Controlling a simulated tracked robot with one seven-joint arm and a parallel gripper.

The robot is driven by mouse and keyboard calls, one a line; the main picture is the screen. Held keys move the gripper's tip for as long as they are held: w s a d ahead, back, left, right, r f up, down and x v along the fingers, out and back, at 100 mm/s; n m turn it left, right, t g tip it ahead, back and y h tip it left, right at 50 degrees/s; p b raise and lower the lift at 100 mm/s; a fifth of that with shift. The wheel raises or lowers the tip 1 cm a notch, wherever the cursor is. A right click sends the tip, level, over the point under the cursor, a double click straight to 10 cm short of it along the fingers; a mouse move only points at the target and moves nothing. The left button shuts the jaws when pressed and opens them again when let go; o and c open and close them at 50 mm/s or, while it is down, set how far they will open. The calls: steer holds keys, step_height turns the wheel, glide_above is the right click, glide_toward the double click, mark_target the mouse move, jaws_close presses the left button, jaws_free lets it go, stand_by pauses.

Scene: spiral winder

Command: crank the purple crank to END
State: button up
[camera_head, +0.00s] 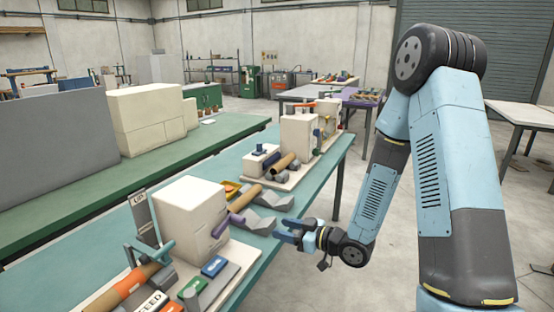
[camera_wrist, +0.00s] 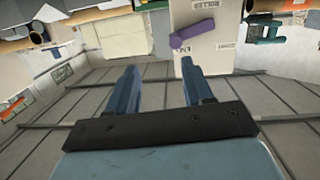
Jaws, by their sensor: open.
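The purple crank (camera_head: 228,222) sticks out from the side of a white box (camera_head: 188,205) on the near part of the teal bench. In the wrist view the purple crank (camera_wrist: 192,36) lies aslant on a pale panel (camera_wrist: 205,15), beyond the tip of my right-hand finger. Small dark labels are printed on the panel, too small to read surely. My gripper (camera_head: 283,230) is at the bench's right edge, to the right of the crank and apart from it. In the wrist view my gripper (camera_wrist: 159,68) shows two spread blue fingers with nothing between them.
Grey angular blocks (camera_head: 262,214) lie on the teal bench between crank and gripper. Blue and green labelled blocks (camera_head: 214,266) and an orange-brown roller (camera_head: 122,289) stand near the box. A second white machine (camera_head: 298,135) stands farther back.

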steer(key=d+r+m+t+h, duration=0.2)
steer(key=d+r+m+h, duration=0.4)
steer(key=d+r+h, duration=0.85)
steer(key=s+d+r+m+g, duration=0.2)
steer(key=s+r, duration=0.3)
steer(key=s, duration=0.6)
steer(key=s+d+r+m+g, duration=0.2)
steer(key=s+d+r+m, duration=0.2)
steer(key=s, duration=0.8)
steer(key=shift+r+g, duration=0.3)
steer(key=shift+r, duration=0.2)
steer(key=shift+s+y, duration=0.25)
steer(key=shift+c, duration=0.8)
